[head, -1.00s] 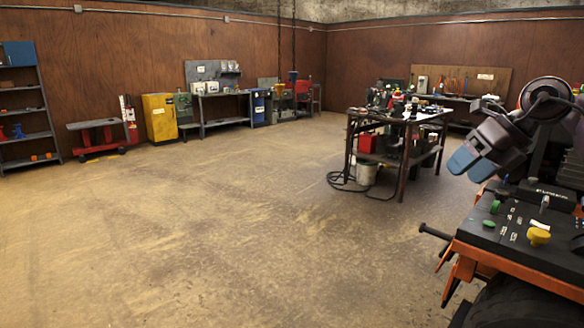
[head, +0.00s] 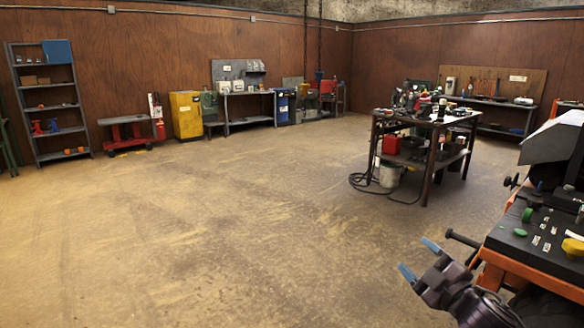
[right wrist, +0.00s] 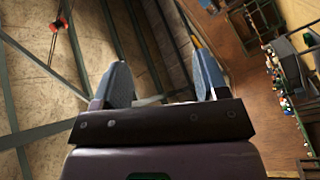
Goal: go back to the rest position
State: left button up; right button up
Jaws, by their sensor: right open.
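My right gripper (head: 418,272) shows at the lower right in the head view, with its blue fingers apart and nothing between them. It is over the open floor, to the left of the orange mower lift (head: 530,258) with its black top. In the right wrist view the two blue fingers (right wrist: 165,85) stand apart and empty, with ceiling beams and walls behind them. My left gripper does not show in either view.
A workbench (head: 425,125) with tools stands beyond the lift, with a bucket (head: 389,174) and a cable beside it. A black bar (head: 463,239) juts from the lift near my right gripper. The concrete floor (head: 220,230) at left and centre is clear.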

jog(key=s+d+f+m+g+h, duration=0.1)
jog(key=s+f+m+h, duration=0.3)
jog(key=f, duration=0.4)
jog(key=s+f+m+g+h, duration=0.1)
jog(key=s+f+m+g, duration=0.1)
jog(key=s+f+m, duration=0.5)
jog(key=s+f+m+g+h, duration=0.2)
jog(key=s+f+m+g, duration=0.1)
jog(key=s+f, duration=1.2)
jog(key=s+g, duration=0.1)
jog(key=s, duration=0.3)
jog(key=shift+s+d+f+h, duration=0.2)
jog(key=shift+f+h, duration=0.1)
jog(key=shift+f, duration=0.05)
